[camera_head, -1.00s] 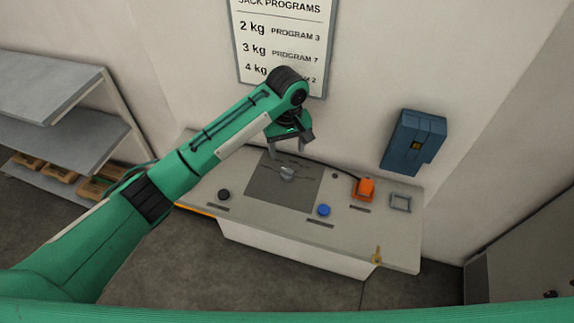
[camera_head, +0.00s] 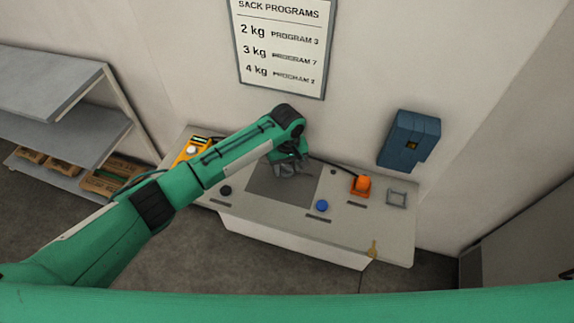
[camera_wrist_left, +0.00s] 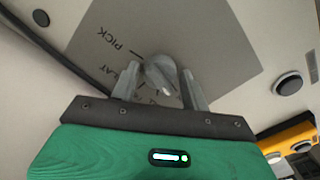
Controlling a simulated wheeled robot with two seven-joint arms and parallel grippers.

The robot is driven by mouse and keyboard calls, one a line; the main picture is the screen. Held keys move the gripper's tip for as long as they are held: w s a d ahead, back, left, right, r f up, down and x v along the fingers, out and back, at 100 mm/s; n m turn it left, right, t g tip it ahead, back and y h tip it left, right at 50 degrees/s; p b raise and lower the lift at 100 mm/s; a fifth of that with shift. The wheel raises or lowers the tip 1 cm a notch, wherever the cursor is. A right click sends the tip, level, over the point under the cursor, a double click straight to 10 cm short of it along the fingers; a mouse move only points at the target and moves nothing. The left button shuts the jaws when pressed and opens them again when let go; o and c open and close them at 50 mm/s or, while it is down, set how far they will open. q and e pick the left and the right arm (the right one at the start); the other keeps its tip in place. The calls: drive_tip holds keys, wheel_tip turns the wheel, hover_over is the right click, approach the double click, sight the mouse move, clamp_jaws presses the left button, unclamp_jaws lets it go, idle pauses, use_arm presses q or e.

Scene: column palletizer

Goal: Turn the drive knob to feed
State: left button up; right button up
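The drive knob (camera_wrist_left: 160,76) is a grey round knob with a raised grip bar, on the dark plate (camera_wrist_left: 225,35) of the console. In the wrist view the word PICK and parts of other words show beside it; no label reading feed is legible. My left gripper (camera_head: 291,170) is down at the dark plate. Its two fingers stand apart on either side of the knob, with visible gaps, so it looks open. In the head view the gripper hides most of the knob. My right gripper is not in view.
On the console (camera_head: 375,228) are a black button (camera_head: 225,190), a blue button (camera_head: 321,206), an orange device (camera_head: 361,184), a grey frame (camera_head: 396,197) and a yellow box (camera_head: 190,150). A blue wall box (camera_head: 409,139) and a sign (camera_head: 283,45) hang behind. Shelves (camera_head: 50,85) stand left.

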use_arm(q)
drive_tip(key=c, duration=0.6)
drive_tip(key=shift+m, duration=0.3)
drive_tip(key=m, duration=1.2)
drive_tip(key=shift+w+m, duration=0.1)
drive_tip(key=shift+m, duration=1.6)
